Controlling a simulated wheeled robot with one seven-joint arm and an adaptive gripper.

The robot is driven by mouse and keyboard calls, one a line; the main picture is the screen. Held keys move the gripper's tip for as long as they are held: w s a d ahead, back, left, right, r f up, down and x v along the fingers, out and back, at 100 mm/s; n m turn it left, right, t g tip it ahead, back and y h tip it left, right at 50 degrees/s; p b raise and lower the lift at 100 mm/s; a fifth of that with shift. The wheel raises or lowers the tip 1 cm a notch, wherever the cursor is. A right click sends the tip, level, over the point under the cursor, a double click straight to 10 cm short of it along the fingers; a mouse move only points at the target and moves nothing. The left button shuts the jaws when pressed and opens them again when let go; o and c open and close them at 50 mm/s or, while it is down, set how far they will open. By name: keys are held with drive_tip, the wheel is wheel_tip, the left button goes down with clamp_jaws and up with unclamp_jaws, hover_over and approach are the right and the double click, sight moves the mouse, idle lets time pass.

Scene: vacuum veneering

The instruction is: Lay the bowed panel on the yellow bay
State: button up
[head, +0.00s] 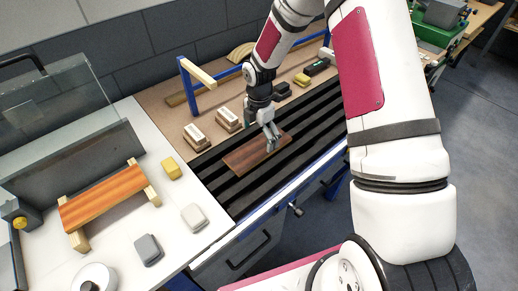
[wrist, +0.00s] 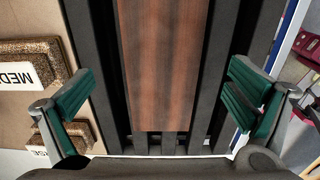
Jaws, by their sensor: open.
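A dark brown wood panel (head: 256,153) lies on the black slatted bed. It also shows in the wrist view (wrist: 165,60), running lengthwise between my fingers with a gap on each side. My gripper (head: 271,137) is over this panel, open and empty, with its green-padded fingers (wrist: 160,85) spread wider than the panel. An orange striped panel (head: 103,196) rests across pale wooden supports on the white bench at left. I cannot tell clearly which panel is bowed. A yellow block (head: 171,168) sits on the white bench; no bay marked yellow is clearly seen.
A white block (head: 194,217) and a grey block (head: 148,250) lie on the white bench. Labelled brown sanding blocks (head: 195,136) stand beside the slats. A blue frame (head: 186,88) and a small yellow block (head: 302,80) are behind. Bare slats (head: 315,122) lie to the right.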

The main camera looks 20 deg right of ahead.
sight(258, 148)
drive_tip(key=f, duration=0.2)
drive_tip(key=f+p, duration=0.1)
drive_tip(key=shift+s+a+f, duration=0.15)
drive_tip(key=shift+s+a, duration=0.05)
drive_tip(key=shift+s, duration=0.1)
drive_tip(key=shift+f, duration=0.35)
drive_tip(key=c, duration=1.3)
